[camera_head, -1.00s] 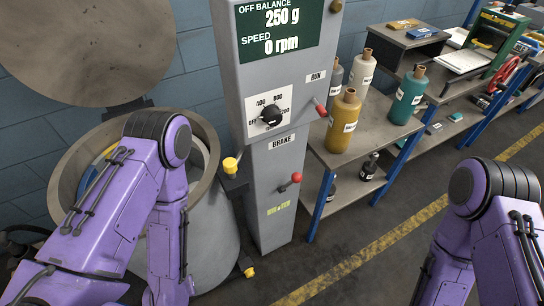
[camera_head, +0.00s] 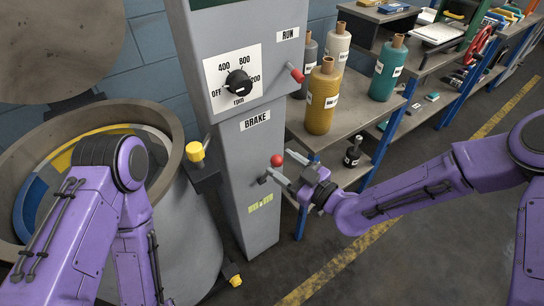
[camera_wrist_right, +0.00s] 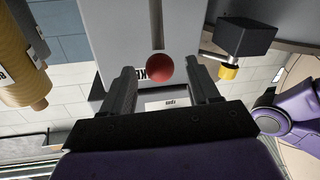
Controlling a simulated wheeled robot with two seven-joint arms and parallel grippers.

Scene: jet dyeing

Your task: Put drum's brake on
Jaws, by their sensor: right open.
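The brake lever has a red ball knob (camera_head: 277,160) on a short shaft below the BRAKE label (camera_head: 255,120) on the grey control column (camera_head: 240,225). My right gripper (camera_head: 284,172) is open at the knob, its fingers pointing toward the column. In the right wrist view the red knob (camera_wrist_right: 159,68) shows between the two open fingers (camera_wrist_right: 163,82), near their tips, with a gap on each side. The drum (camera_head: 60,165) stands at the left, its open mouth partly behind my left arm. My left gripper is out of view.
A second red-knobbed lever (camera_head: 297,75) sits above, by the RUN label. The speed dial (camera_head: 238,82) is beside it. A yellow-capped handle (camera_head: 195,151) juts out left of the column. A shelf with yarn cones (camera_head: 321,100) stands at the right.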

